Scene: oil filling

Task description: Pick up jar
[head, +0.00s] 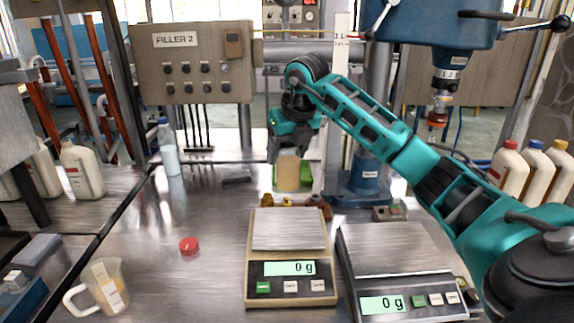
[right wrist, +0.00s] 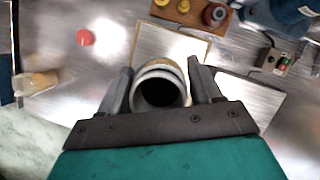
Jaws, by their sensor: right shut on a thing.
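The jar (head: 288,173) is a small amber-tan container near the back middle of the metal bench, below my right gripper. My right gripper (head: 287,148) points down and is shut on the jar's upper part. In the right wrist view the jar's round, dark open mouth (right wrist: 160,91) sits between the two grey fingers (right wrist: 163,88). I cannot tell whether the jar's base touches the bench. My left gripper is not in view.
Two scales (head: 290,275) (head: 399,295) reading 0 g stand in front. A red cap (head: 189,246) and a measuring jug (head: 108,286) are at left. A wooden block with caps (head: 291,203) is before the jar. A blue press (head: 365,180) stands right of the jar.

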